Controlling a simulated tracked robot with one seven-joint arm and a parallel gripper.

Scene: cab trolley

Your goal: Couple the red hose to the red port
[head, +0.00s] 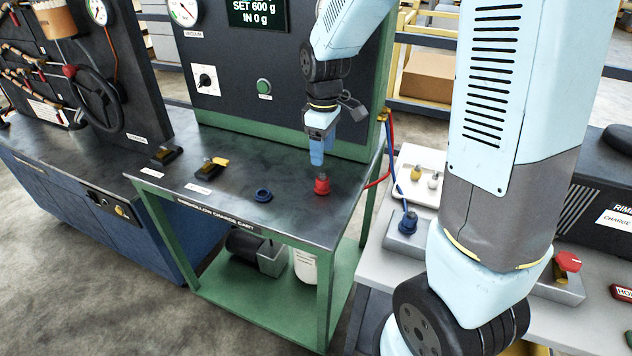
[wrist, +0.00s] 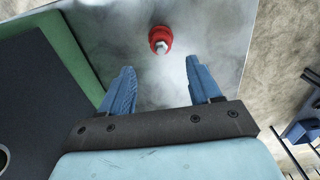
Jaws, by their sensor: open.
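A red hose (head: 384,172) hangs at the cart's right edge. A red-capped part (head: 568,262) sits on a grey block on the right bench, partly behind my arm; it may be the red port.
A blue fitting (head: 408,222) stands on a grey block on the light bench at right. The cart's upright panel (head: 270,60) rises close behind my gripper, and a padlock hangs beside it.

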